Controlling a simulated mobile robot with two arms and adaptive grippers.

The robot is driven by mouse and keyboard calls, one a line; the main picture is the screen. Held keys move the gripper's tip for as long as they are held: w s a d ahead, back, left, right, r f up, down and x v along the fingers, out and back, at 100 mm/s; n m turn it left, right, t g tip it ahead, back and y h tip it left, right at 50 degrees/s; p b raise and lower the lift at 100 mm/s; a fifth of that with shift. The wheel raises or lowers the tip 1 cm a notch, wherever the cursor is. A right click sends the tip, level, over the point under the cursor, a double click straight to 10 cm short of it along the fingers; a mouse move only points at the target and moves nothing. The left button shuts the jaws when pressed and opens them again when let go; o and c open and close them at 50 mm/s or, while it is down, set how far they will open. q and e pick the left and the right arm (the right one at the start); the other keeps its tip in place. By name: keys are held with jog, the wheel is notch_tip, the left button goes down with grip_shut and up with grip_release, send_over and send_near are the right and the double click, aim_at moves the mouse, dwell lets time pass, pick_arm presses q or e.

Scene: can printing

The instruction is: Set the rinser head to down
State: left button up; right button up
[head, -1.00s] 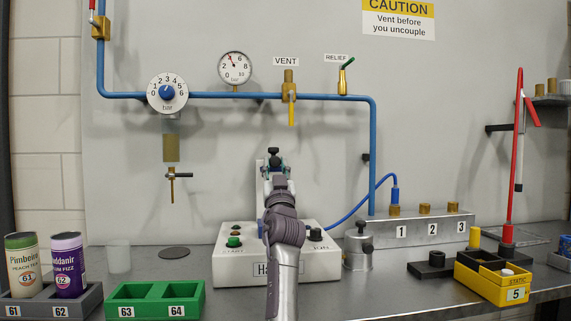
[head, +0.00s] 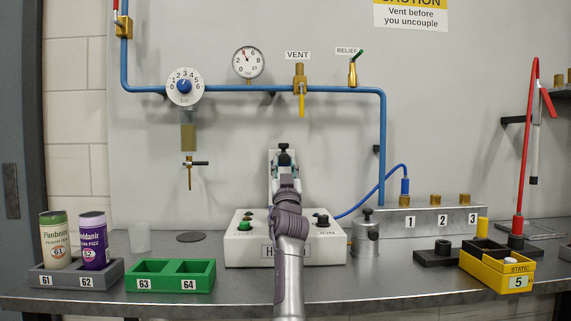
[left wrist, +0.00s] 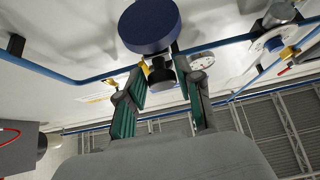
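A white machine (head: 244,252) with coloured buttons and a partly hidden label stands on the bench, with a pale upright behind it. A black fitting (head: 283,148) shows at the top of the upright, and I take it for the rinser head, though my arm hides much of it. My left gripper (head: 284,163) is raised in front of the upright at the fitting. In the left wrist view, its green-padded fingers (left wrist: 160,80) are spread, with a black knob (left wrist: 161,74) between or just beyond their tips. Contact is unclear. A dark blue disc (left wrist: 150,25) appears beside the knob. My right gripper is out of view.
Blue pipe (head: 240,88) with gauge and valves runs along the wall behind. A steel canister (head: 366,240) stands close right of the machine. Green (head: 170,288) and grey can racks (head: 65,281) stand left, a yellow tray (head: 490,272) right.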

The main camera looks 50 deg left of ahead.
pick_arm(q)
jog(key=shift+o, duration=0.2)
jog(key=shift+w+a+f, duration=0.3)
jog(key=shift+f, duration=0.3)
jog(key=v, duration=1.2)
jog(key=shift+s, duration=0.1)
